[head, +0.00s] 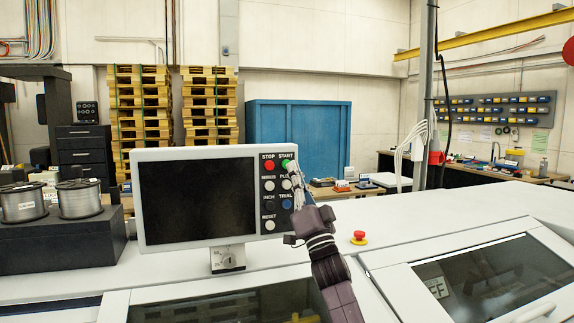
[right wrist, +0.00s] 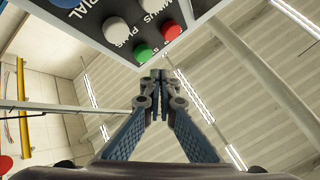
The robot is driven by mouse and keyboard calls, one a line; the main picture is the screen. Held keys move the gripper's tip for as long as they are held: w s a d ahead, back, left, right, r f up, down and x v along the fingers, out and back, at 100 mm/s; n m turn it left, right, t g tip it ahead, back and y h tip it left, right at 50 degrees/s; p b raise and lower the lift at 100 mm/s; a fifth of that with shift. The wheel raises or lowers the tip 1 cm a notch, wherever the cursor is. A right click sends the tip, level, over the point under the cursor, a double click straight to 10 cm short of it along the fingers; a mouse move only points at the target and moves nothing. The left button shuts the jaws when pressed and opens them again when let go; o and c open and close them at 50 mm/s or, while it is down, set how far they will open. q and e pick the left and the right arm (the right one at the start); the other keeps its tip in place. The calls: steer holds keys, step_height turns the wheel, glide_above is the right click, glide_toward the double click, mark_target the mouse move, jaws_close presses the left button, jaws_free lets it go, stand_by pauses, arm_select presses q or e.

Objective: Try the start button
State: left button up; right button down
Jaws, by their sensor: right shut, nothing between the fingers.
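The control panel (head: 197,198) is a white box with a dark screen and a column of labelled buttons at its right. The green START button (head: 287,162) is at its top right, beside the red STOP button (head: 269,165). My right gripper (head: 292,168) is shut and empty, its tips over the START button's edge in the head view. In the right wrist view the shut fingertips (right wrist: 158,75) show close to the green button (right wrist: 142,53), a little to one side. I cannot tell whether they touch it. My left gripper is not in view.
White machine covers with dark windows (head: 480,277) surround the panel. A red emergency knob (head: 359,237) on a yellow base stands right of my arm. Wire spools (head: 80,198) sit on a dark block at the left. A blue cabinet (head: 300,135) and pallets (head: 140,115) stand behind.

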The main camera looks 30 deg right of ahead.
steer(key=s, duration=0.1)
steer(key=s+a, duration=0.1)
steer(key=s, duration=0.1)
steer(key=shift+s+p, duration=0.3)
steer(key=shift+p, duration=0.05)
steer(key=shift+d+r, duration=0.1)
stand_by(0.5)
